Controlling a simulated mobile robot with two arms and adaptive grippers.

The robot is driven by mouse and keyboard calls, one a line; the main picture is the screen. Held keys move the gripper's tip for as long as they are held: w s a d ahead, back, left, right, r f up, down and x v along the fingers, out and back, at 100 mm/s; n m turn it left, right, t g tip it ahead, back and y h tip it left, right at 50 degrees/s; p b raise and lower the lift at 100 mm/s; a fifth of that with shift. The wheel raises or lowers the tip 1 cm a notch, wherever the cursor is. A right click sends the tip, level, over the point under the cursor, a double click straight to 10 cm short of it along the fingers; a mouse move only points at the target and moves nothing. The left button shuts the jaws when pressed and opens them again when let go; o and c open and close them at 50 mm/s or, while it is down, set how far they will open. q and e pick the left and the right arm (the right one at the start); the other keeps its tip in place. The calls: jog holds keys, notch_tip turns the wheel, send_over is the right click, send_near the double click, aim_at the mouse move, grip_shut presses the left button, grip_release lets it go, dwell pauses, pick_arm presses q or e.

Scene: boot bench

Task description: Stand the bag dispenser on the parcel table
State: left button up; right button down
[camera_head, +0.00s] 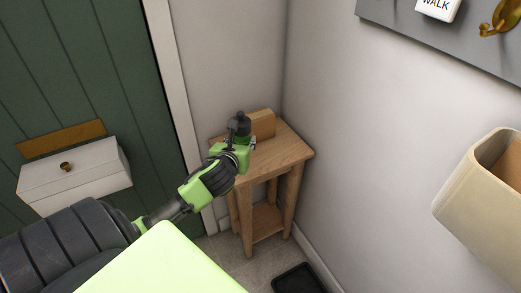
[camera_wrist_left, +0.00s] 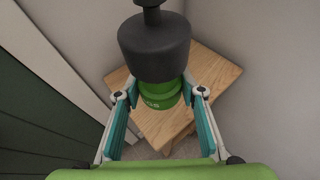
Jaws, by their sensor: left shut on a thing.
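The bag dispenser (camera_head: 241,120) is a dark, rounded cylinder with a knob; in the left wrist view (camera_wrist_left: 154,48) a green band shows at its lower end. My left gripper (camera_head: 240,146) is shut on it, with the green part between the fingers in the left wrist view (camera_wrist_left: 160,94). The parcel table (camera_head: 288,154) is a small wooden table in the corner; its top also shows in the left wrist view (camera_wrist_left: 216,72). The dispenser is over the tabletop's left part; whether its base touches the top is hidden. My right gripper is not in view.
A wooden block-like item (camera_head: 263,122) stands at the table's back, close to the dispenser. A green door with a white box (camera_head: 75,172) is at left. A beige bin-like container (camera_head: 470,190) juts in at right. The tabletop's front right is clear.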

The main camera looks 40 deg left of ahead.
pick_arm(q)
jog(key=shift+w+a, duration=0.2)
jog(key=shift+a, duration=0.05)
jog(key=w+d+f, duration=0.3)
jog(key=w+f, duration=0.1)
jog(key=w, duration=0.4)
jog(key=b, duration=0.2)
send_over(275, 159)
notch_tip(275, 159, down, 5)
jog(key=shift+s+a+f, duration=0.1)
jog(key=shift+s+f, duration=0.05)
jog(key=shift+w+f+b, duration=0.15)
jog(key=shift+f+b, duration=0.05)
jog(key=shift+f, duration=0.7)
jog(key=shift+w+f+b, duration=0.15)
jog(key=shift+f, duration=0.75)
jog(key=shift+f, duration=0.1)
jog(key=o, duration=1.2)
jog(key=shift+s, duration=0.1)
